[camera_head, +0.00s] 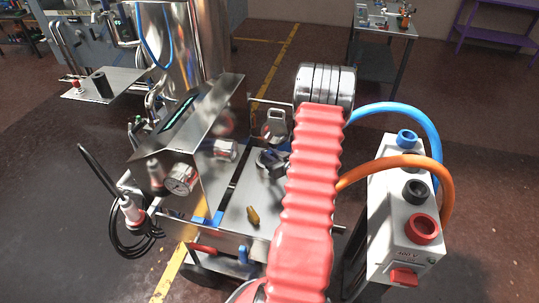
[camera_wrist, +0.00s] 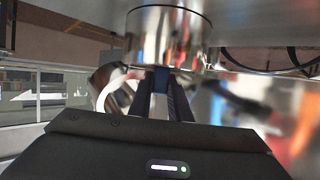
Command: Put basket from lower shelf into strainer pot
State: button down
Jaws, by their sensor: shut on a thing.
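In the wrist view my gripper (camera_wrist: 163,108) has its two dark fingers close together, shut on a small blue piece (camera_wrist: 162,80). Directly behind this piece is a shiny metal cylinder (camera_wrist: 172,38), which looks to be the basket; its lower part is blurred by reflections. In the head view a small dark shape beside the red sleeve of my arm looks to be my gripper (camera_head: 271,159), low over the machine's metal deck. The basket is too small to make out there. I cannot tell for sure which part is the strainer pot or the lower shelf.
A tall steel vessel (camera_head: 185,45) and a slanted panel (camera_head: 195,115) rise at left of the deck (camera_head: 235,200). A pressure gauge (camera_head: 180,180) sticks out in front. A brass piece (camera_head: 252,215) lies on the deck. A white power box (camera_head: 403,215) with blue and orange cables stands right.

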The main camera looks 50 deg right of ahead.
jog(key=shift+a+f, duration=0.1)
jog(key=shift+f, duration=0.1)
jog(key=c, duration=1.6)
grip_release()
jog(key=shift+o, duration=0.2)
jog(key=shift+r, duration=0.1)
jog(key=v, duration=0.7)
jog(key=shift+s, duration=0.2)
jog(key=shift+w, duration=0.1)
jog(key=shift+x, duration=3.6)
